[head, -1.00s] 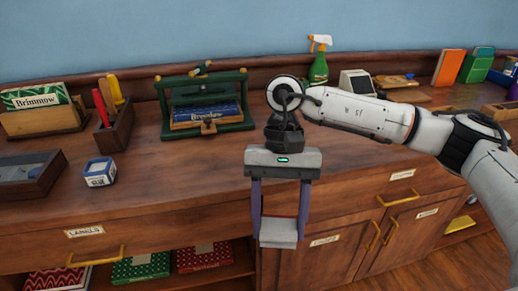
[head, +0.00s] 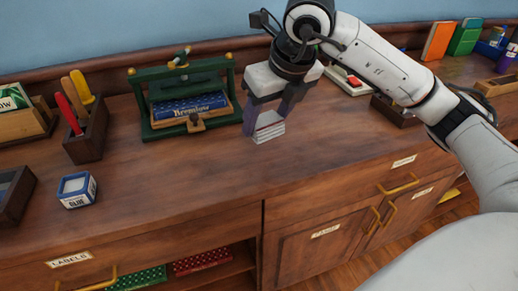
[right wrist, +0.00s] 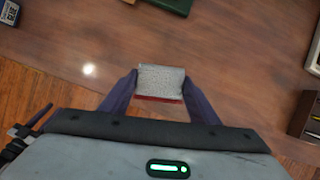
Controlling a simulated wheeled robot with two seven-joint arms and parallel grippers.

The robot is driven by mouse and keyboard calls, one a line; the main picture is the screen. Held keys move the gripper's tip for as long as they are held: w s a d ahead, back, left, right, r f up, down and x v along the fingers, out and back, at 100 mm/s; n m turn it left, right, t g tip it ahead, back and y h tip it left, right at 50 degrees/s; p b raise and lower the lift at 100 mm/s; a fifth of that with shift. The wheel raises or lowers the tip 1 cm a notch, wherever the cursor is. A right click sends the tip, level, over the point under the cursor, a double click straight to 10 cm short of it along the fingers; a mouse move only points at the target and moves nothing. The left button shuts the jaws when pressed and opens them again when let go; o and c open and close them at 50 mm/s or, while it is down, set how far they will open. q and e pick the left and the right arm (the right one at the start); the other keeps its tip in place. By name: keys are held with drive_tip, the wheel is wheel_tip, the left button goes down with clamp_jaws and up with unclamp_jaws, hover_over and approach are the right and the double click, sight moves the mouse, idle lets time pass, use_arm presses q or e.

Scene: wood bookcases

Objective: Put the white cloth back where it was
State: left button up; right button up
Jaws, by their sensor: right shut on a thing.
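The white cloth (head: 270,128) is a small folded block with thin red stripes. My right gripper (head: 266,116) is shut on it, one finger on each side. The cloth is over the wooden counter, just right of the green press. I cannot tell whether it touches the counter. In the right wrist view the cloth (right wrist: 161,80) sits between the two dark fingertips (right wrist: 160,88), with a red edge on its near side. My left gripper is not in view.
A brown tray (head: 397,112) and a pale device (head: 347,80) stand right. The counter's front middle (head: 210,185) is clear.

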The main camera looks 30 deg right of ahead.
sight(267, 131)
drive_tip(key=shift+w+d+r+m+h, duration=0.25)
drive_tip(key=shift+w+m, duration=0.1)
drive_tip(key=shift+m, duration=0.2)
drive_tip(key=shift+w+d+r+m+h, duration=0.2)
drive_tip(key=shift+w+m+h, duration=0.1)
drive_tip(key=shift+m, duration=0.25)
wheel_tip(267, 131, down, 6)
drive_tip(key=shift+d+r+b, duration=0.15)
drive_tip(key=shift+r+b, duration=0.1)
drive_tip(key=shift+b, duration=0.05)
drive_tip(key=shift+f, duration=0.55)
wheel_tip(267, 131, down, 3)
drive_tip(key=shift+f, duration=0.15)
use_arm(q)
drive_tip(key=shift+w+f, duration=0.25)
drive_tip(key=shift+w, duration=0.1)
use_arm(e)
drive_tip(key=shift+f+b, duration=0.15)
drive_tip(key=shift+b, duration=0.25)
drive_tip(key=o, duration=1)
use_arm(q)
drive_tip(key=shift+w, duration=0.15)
